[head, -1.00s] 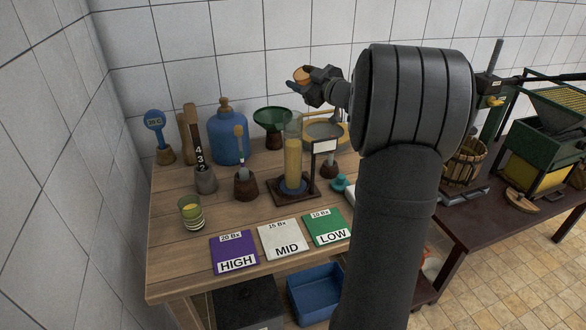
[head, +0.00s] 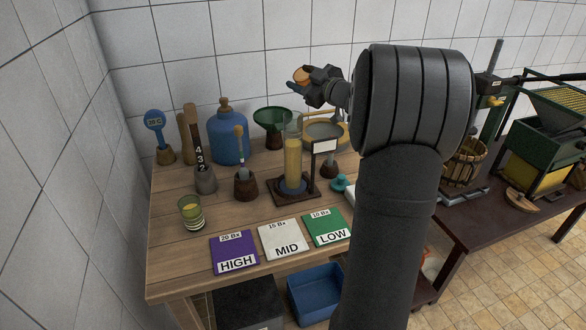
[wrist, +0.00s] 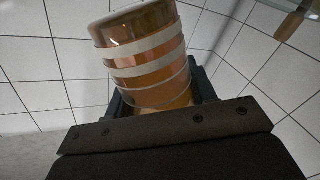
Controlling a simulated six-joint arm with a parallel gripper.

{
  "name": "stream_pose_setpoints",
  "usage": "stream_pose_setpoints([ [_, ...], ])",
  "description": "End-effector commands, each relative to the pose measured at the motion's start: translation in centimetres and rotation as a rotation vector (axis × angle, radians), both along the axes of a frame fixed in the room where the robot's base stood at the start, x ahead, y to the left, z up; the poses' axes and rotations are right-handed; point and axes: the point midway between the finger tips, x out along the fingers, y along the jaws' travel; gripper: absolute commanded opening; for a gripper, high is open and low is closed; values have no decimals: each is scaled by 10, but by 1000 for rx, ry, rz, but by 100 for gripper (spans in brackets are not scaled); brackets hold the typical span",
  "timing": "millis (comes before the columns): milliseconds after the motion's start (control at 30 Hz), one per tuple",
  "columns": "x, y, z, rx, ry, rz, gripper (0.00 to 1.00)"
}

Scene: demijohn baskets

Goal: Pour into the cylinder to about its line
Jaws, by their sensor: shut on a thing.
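A tall clear cylinder (head: 292,163) stands upright on a dark wooden base (head: 297,197) on the bench. It holds yellow liquid over much of its height, with clear glass above. My gripper (head: 306,84) is raised above and slightly right of the cylinder's mouth, apart from it. It is shut on a banded amber vessel (head: 302,75), which fills much of the wrist view (wrist: 147,60) and looks tilted there. White bands run around the vessel. I cannot make out a stream of liquid or the cylinder's line.
A small sign (head: 325,146) stands just right of the cylinder. A green funnel (head: 272,115), blue jug (head: 229,135) and hydrometer holders stand behind and left. A glass (head: 191,213) of yellow-green liquid is front left. Cards marked HIGH (head: 234,252), MID (head: 284,239) and LOW (head: 325,227) lie in front.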

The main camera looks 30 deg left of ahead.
Motion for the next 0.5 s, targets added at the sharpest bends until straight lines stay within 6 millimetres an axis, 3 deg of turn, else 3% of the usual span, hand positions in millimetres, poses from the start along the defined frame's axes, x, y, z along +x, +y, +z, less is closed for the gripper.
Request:
stream_pose_setpoints([
  [500,0,0,0,-13,-34,0,20],
])
